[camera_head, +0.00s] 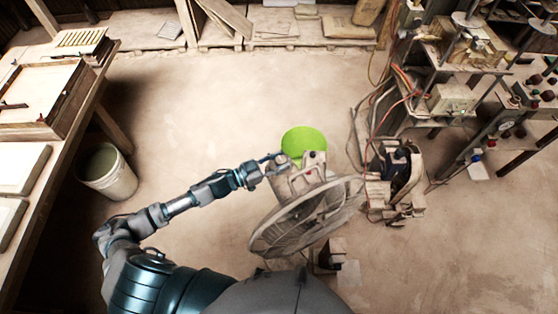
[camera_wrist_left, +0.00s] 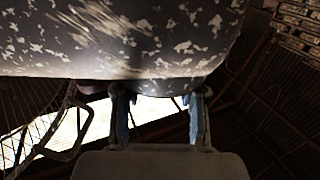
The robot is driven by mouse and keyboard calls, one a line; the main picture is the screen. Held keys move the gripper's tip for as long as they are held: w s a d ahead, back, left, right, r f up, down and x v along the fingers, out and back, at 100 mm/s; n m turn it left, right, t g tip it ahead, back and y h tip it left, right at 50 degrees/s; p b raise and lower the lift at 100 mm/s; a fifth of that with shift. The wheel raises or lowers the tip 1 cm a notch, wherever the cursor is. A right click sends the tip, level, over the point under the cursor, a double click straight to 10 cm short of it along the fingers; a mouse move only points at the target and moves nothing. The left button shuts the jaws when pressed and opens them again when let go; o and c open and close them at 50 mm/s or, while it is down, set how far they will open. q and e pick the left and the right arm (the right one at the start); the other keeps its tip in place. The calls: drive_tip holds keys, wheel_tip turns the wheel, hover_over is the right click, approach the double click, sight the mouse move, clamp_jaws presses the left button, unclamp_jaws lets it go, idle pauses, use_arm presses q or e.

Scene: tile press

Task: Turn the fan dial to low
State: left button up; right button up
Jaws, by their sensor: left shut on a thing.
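The pedestal fan (camera_head: 300,220) stands in the middle of the floor, its round grey grille tilted toward the lower left. My left gripper (camera_head: 272,164) reaches the back housing of the fan from the left. In the left wrist view the worn, speckled housing (camera_wrist_left: 130,40) fills the top. The two fingers of the left gripper (camera_wrist_left: 159,105) point up at its lower edge, set apart and shut on a rounded grey part between them, seemingly the fan dial. The dial's markings and setting are hidden. My right gripper is out of view.
A green round object (camera_head: 304,139) is just behind the fan. A white bucket (camera_head: 107,172) stands by the left workbench (camera_head: 75,125). Cables and machinery (camera_head: 400,185) crowd the right. Pallets line the back wall. Open floor lies left of the fan.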

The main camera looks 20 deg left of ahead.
use_arm(q)
drive_tip(key=shift+a, duration=0.1)
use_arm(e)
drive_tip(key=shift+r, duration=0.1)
use_arm(q)
drive_tip(key=shift+a+r+m+g+h+p, duration=0.15)
drive_tip(key=shift+m+g+h+p, duration=0.2)
drive_tip(key=shift+m+g+h, duration=0.55)
drive_tip(key=m+g+h, duration=0.1)
drive_tip(key=m+g, duration=0.1)
drive_tip(key=g, duration=0.1)
drive_tip(key=shift+w+g, duration=0.1)
drive_tip(key=shift+g, duration=0.2)
drive_tip(key=shift+f+m+g+h+b, duration=0.2)
drive_tip(key=shift+m+g+h+b, duration=0.3)
drive_tip(key=shift+m+g, duration=0.55)
drive_tip(key=m+g+b, duration=0.1)
drive_tip(key=g, duration=0.2)
drive_tip(key=shift+f+m+b, duration=0.1)
drive_tip(key=shift+m+b, duration=0.15)
drive_tip(key=shift+b, duration=0.05)
drive_tip(key=shift+m+g+b, duration=0.35)
drive_tip(key=shift+m+g, duration=0.15)
drive_tip(key=shift+g, duration=0.65)
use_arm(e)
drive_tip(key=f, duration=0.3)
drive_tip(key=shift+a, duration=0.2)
use_arm(q)
drive_tip(key=shift+s+m, duration=0.2)
drive_tip(key=shift+m, duration=0.1)
